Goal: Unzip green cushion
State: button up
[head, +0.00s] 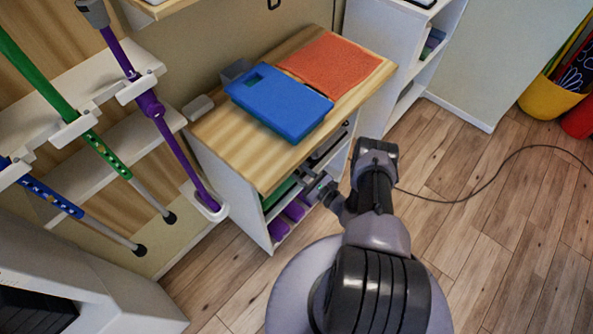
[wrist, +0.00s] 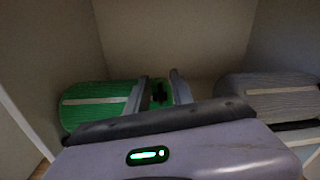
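The green cushion (wrist: 98,112) lies on the left in the wrist view, inside a pale compartment. A pale strip runs across its front. In the head view a green edge (head: 279,196) shows in the cabinet's upper shelf. My gripper (wrist: 160,90) is at the cushion's right end, with its two fingers apart. Green and a small dark piece show between them; I cannot tell whether the fingers touch either. My gripper's body hides the cushion's lower right part. In the head view my gripper (head: 313,188) reaches into the cabinet's open front.
A grey cushion (wrist: 268,98) with a pale strip lies to the right in the compartment. Compartment walls stand close on both sides. A blue case (head: 280,103) and an orange towel-like mat (head: 331,62) lie on the wooden cabinet top (head: 232,150). A dark cable crosses the floor at right.

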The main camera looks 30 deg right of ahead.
grip_shut()
jog(key=shift+s, duration=0.1)
dwell(1.3)
